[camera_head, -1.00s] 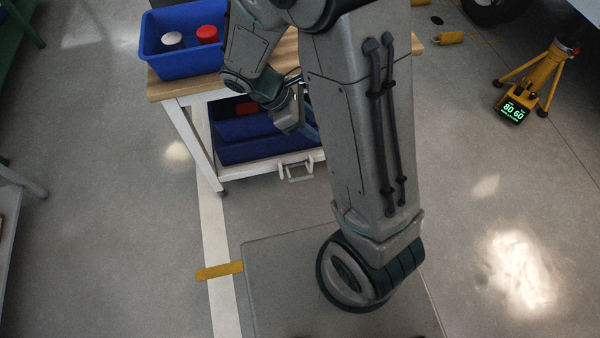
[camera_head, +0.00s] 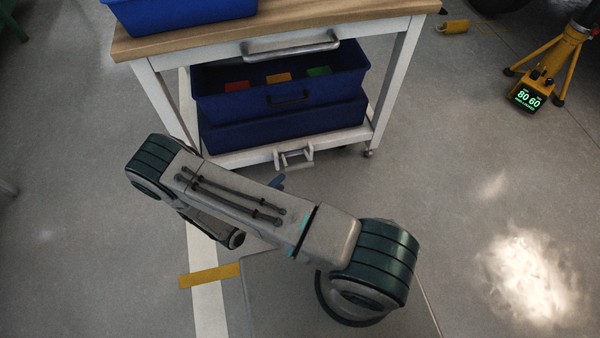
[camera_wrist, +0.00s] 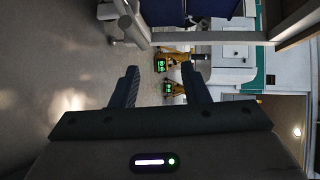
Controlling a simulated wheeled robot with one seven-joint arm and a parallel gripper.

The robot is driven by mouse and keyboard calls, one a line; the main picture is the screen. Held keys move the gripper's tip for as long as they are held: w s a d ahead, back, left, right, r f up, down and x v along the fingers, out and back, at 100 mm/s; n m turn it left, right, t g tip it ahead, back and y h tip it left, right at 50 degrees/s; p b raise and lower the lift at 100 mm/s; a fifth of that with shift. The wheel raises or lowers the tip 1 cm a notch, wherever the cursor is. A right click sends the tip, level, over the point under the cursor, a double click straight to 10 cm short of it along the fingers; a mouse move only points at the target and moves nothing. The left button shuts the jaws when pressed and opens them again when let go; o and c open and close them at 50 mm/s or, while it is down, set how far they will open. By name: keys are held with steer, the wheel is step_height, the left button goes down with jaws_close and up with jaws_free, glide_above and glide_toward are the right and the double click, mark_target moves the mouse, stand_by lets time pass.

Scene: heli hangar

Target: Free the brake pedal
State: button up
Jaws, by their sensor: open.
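The brake pedal seems to be the white bracket (camera_head: 294,158) low on the front of the white cart (camera_head: 400,75), just above the floor. In the head view my arm lies low in front of the cart, and most of my gripper is hidden behind it. A dark bluish tip shows just below the bracket. In the wrist view my gripper (camera_wrist: 160,86) is open, with two dark fingers apart and nothing between them. The cart shows sideways at the top of that view. I cannot clearly tell the pedal's state, or whether anything blocks it.
Blue bins (camera_head: 280,135) sit on the cart's lower shelf; the upper one holds coloured items. Another blue bin (camera_head: 180,12) stands on top. A yellow stand (camera_head: 548,62) with a lit display is at right. Floor (camera_head: 460,190) between it and the cart is clear.

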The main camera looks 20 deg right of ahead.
mark_target(297, 169)
step_height(297, 169, down, 4)
steer(key=n+t, duration=0.1)
steer(key=n, duration=0.2)
steer(key=shift+y, duration=0.4)
steer(key=b+x, duration=0.4)
steer(key=x, duration=0.9)
steer(key=shift+d, duration=0.1)
jaws_close()
